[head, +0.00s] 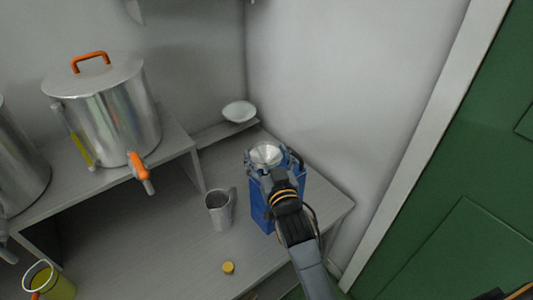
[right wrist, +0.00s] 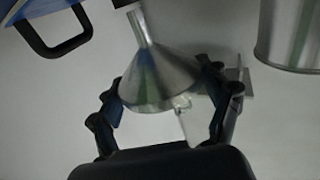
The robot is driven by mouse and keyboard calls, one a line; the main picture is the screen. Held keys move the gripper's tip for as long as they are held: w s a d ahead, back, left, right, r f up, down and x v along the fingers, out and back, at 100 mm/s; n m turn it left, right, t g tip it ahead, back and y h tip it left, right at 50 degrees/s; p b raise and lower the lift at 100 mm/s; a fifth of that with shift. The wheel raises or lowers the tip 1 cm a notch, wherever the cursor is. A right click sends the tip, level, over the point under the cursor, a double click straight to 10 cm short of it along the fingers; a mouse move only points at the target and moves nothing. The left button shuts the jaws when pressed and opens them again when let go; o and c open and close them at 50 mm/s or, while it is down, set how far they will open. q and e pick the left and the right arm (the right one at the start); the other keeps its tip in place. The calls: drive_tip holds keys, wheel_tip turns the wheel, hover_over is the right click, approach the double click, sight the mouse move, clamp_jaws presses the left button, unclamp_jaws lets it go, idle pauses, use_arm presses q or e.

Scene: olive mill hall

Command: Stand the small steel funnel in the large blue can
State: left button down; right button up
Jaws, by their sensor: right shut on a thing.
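The small steel funnel (head: 267,153) is held in my right gripper (head: 268,166), its wide mouth facing up in the head view. In the right wrist view the funnel (right wrist: 158,80) sits between the two black fingers, its spout pointing to the top edge. The large blue can (head: 262,213) stands on the bench, partly covered by my right gripper and arm. Its corner and black handle (right wrist: 52,45) show at the top left of the right wrist view. The spout's end and the can's opening are hidden in the head view.
A steel jug (head: 219,211) stands left of the can. A yellow cap (head: 228,267) lies nearer on the bench (head: 150,240). A white bowl (head: 239,112) sits at the back. A steel tank (head: 110,112) with orange tap stands on a raised shelf. The wall is close at right.

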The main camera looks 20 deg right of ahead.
drive_tip(key=shift+f+b, duration=0.95)
drive_tip(key=shift+f, duration=0.45)
idle(0.5)
drive_tip(key=o, duration=1)
drive_tip(key=shift+o, duration=0.2)
drive_tip(key=shift+r, duration=0.1)
wheel_tip(320, 180, up, 10)
